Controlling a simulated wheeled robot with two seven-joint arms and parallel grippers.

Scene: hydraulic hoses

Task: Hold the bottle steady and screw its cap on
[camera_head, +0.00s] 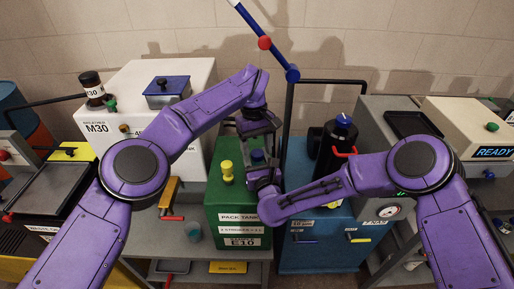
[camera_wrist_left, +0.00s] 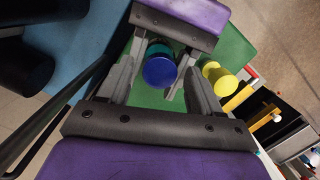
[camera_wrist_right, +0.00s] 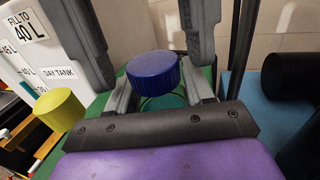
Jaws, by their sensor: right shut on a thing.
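A ribbed blue cap (camera_wrist_right: 153,70) sits at the top of a teal bottle (camera_wrist_right: 163,101), most of which is hidden. The cap shows from above in the left wrist view (camera_wrist_left: 160,72) and small in the head view (camera_head: 257,156). I cannot tell whether the cap is threaded on. My right gripper (camera_wrist_right: 158,92) is shut on the bottle from the side, just below the cap. My left gripper (camera_wrist_left: 160,82) comes from above and is open, its fingers apart on either side of the cap; they show above the cap in the right wrist view.
The bottle is over the green pack tank (camera_head: 238,215), beside a yellow knob (camera_head: 227,170). A blue cabinet (camera_head: 315,248) with a black cylinder stands to the right. A white M30 tank (camera_head: 135,90) stands at the left. A thin black frame (camera_head: 289,105) rises close behind the grippers.

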